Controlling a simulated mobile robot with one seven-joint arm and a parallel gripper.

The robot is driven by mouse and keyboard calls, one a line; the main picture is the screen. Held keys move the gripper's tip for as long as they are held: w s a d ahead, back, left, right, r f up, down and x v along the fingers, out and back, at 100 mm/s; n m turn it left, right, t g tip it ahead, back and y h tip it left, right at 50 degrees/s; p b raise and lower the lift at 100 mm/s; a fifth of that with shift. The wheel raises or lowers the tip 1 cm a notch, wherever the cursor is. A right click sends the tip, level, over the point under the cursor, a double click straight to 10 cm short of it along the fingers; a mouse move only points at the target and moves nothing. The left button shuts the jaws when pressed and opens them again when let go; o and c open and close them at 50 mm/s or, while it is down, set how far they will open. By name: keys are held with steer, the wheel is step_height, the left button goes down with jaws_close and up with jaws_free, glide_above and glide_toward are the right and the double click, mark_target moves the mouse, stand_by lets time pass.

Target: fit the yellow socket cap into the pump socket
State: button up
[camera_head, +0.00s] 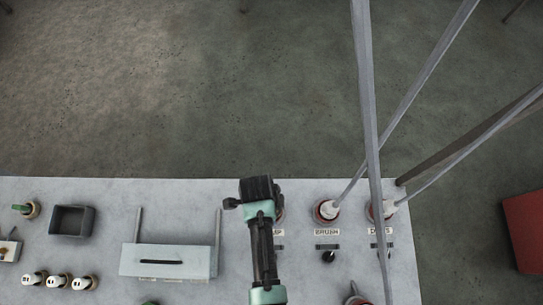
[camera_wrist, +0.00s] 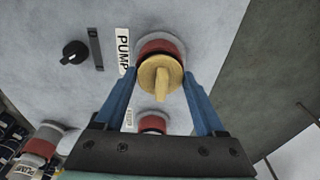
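The yellow socket cap (camera_wrist: 160,76) is a round disc with a narrow raised tab, seen in the wrist view. It lies in front of the red and white pump socket (camera_wrist: 160,44), beside the PUMP label (camera_wrist: 123,50), and covers part of it. I cannot tell how deeply it sits. My gripper (camera_wrist: 160,74) has its blue fingers apart on either side of the cap, with clear space between them and the tab. In the head view my gripper (camera_head: 258,190) hides the cap and most of the pump socket.
A black knob (camera_wrist: 75,52) is near the PUMP label. A dark tray (camera_head: 72,221) and a white handled plate (camera_head: 168,261) are at left.

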steer(key=o, duration=0.3)
steer(key=shift+o, duration=0.2)
step_height(320, 180, up, 13)
steer(key=a+b, duration=0.1)
steer(key=shift+a, duration=0.25)
steer(key=shift+s+f, duration=0.1)
stand_by(0.5)
steer(key=w+a+r+n+t+y+b, duration=0.1)
steer(key=w+r+n+t, duration=0.3)
steer(key=w+r, duration=0.45)
steer(key=w+a+r+n+t+b, duration=0.1)
steer(key=w+r+n+t+b, duration=0.1)
steer(key=w+r+t, duration=0.6)
steer(key=w+d+r+n+t+b, duration=0.1)
steer(key=w+r+n+t, duration=0.15)
steer(key=r, duration=0.65)
steer(key=w+r+n+t+b, duration=0.15)
steer(key=w+r, duration=0.25)
steer(key=r, duration=0.5)
steer(key=s+d+r+n+t, duration=0.1)
steer(key=s+r+n+t, duration=0.3)
steer(key=r, duration=0.9)
steer(key=s+d+r+n+t+b, duration=0.1)
steer(key=s+r+n+t, duration=0.2)
steer(key=s+r+t, duration=0.4)
step_height(320, 180, up, 7)
steer(key=shift+s+d+f+n+b, duration=0.2)
steer(key=shift+s+d+n+b, duration=0.15)
steer(key=shift+s, duration=0.8)
